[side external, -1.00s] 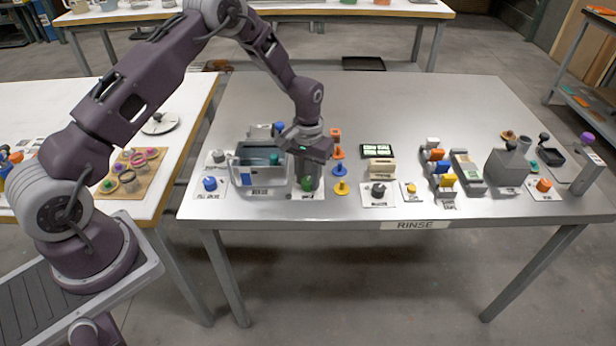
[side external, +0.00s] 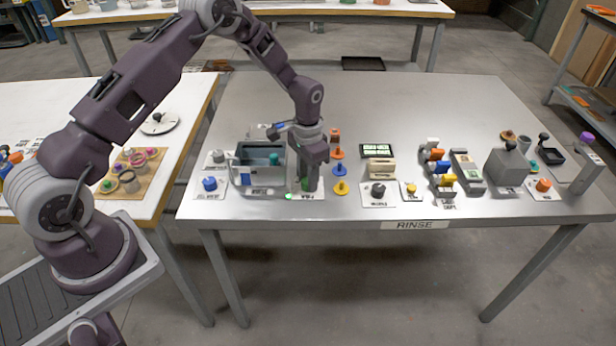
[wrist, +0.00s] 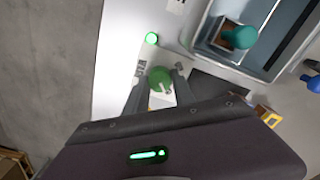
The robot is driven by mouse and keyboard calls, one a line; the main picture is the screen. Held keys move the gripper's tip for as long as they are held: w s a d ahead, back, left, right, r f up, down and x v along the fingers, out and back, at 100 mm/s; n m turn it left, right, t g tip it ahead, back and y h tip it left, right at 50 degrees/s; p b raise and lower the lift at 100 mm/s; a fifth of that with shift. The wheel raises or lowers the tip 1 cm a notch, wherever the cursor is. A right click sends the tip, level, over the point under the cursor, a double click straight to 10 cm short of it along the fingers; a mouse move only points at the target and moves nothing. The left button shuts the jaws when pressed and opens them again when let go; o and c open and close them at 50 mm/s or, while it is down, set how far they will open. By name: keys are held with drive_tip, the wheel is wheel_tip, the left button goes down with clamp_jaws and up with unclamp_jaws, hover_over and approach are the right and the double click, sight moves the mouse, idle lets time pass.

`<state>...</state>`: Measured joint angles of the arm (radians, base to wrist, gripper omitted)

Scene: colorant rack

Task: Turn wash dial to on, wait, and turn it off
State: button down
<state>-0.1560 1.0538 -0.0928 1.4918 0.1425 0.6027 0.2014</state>
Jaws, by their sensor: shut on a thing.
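The wash dial has a round green knob (wrist: 160,77), seen between my fingers in the wrist view. It sits at the front of the metal table, just right of the grey rinse basin (side external: 262,176). My gripper (wrist: 158,86) points down and is shut on the knob; in the side view my gripper (side external: 307,183) hides most of the dial. A small green lamp (wrist: 151,38) beside the dial is lit, and the lamp also shows in the side view (side external: 289,196).
A blue knob (side external: 209,184) stands left of the basin. Orange and blue pegs (side external: 341,187) stand close to the right of my gripper. A dark knob (side external: 378,189) and a small display (side external: 377,150) are further right.

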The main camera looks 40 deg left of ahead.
idle(0.3)
drive_tip(key=c, duration=1.1)
unclamp_jaws()
drive_tip(key=shift+o, duration=0.2)
drive_tip(key=shift+r, duration=0.1)
wheel_tip(320, 180, up, 7)
drive_tip(key=shift+r, duration=0.2)
drive_tip(key=s+d+r+t, duration=0.1)
drive_tip(key=s+r, duration=0.4)
drive_tip(key=r, duration=0.5)
drive_tip(key=s+d+r+t, duration=0.1)
drive_tip(key=s+r+t, duration=0.1)
drive_tip(key=s+r, duration=0.6)
drive_tip(key=s+d+r+n+t, duration=0.1)
drive_tip(key=s+r, duration=0.2)
drive_tip(key=s, duration=0.6)
drive_tip(key=s+d+r+n+t, duration=0.1)
drive_tip(key=s+r, duration=0.2)
drive_tip(key=s, duration=0.6)
drive_tip(key=shift+s+d+t, duration=0.3)
drive_tip(key=shift+d, duration=0.1)
